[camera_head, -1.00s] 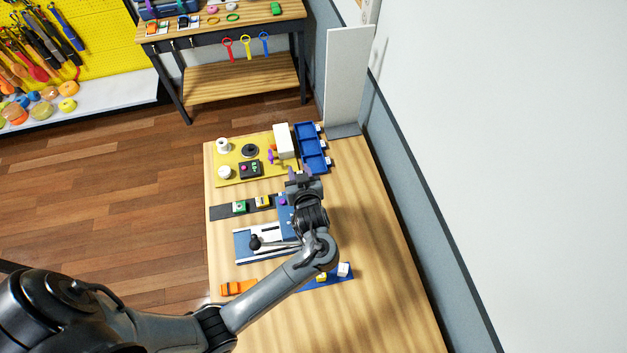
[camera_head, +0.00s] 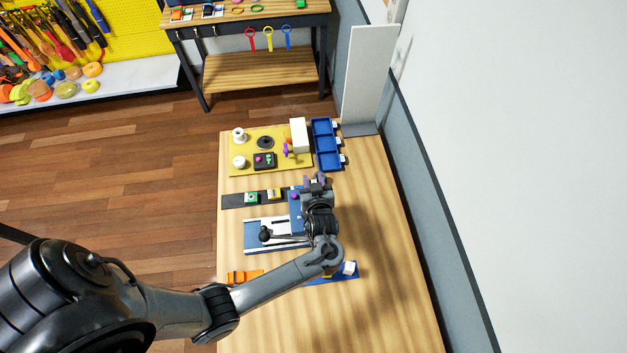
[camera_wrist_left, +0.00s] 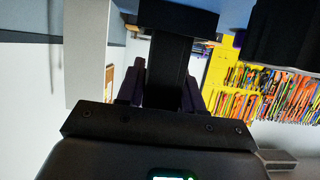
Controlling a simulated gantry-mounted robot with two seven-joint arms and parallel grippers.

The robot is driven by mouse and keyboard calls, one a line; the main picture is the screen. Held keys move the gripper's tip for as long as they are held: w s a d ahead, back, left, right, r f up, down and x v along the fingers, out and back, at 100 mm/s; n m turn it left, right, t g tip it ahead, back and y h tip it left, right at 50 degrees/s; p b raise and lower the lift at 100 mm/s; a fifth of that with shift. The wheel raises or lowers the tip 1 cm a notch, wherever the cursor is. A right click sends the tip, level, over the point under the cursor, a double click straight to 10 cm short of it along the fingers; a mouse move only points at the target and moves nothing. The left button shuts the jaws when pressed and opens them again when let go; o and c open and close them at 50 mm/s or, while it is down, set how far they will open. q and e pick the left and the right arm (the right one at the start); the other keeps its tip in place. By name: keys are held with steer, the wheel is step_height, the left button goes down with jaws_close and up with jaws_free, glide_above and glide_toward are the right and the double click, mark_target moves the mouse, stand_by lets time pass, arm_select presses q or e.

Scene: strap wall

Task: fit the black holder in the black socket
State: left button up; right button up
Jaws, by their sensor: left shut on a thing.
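My left gripper (camera_head: 318,181) is above the wooden table, just in front of the yellow board and blue tray. In the left wrist view its purple-tipped fingers (camera_wrist_left: 163,90) are shut on a black piece, which I take for the black holder (camera_wrist_left: 167,65). The piece has a narrow stem between the fingers and a wider block at its far end. In the head view the holder is too small or hidden to make out. I cannot identify the black socket for certain in either view. My right gripper is not in view.
A yellow board (camera_head: 246,142) with several parts and a blue tray (camera_head: 325,145) stand at the table's far end. A dark strip (camera_head: 233,201) carries green and yellow blocks. A blue-white fixture (camera_head: 252,238) lies nearer. A grey-white wall (camera_head: 480,130) bounds the right; the table's right side is clear.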

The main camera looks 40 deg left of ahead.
arm_select(q)
steer(key=shift+f, duration=0.2)
steer(key=o, duration=1.1)
steer(key=shift+r, duration=0.1)
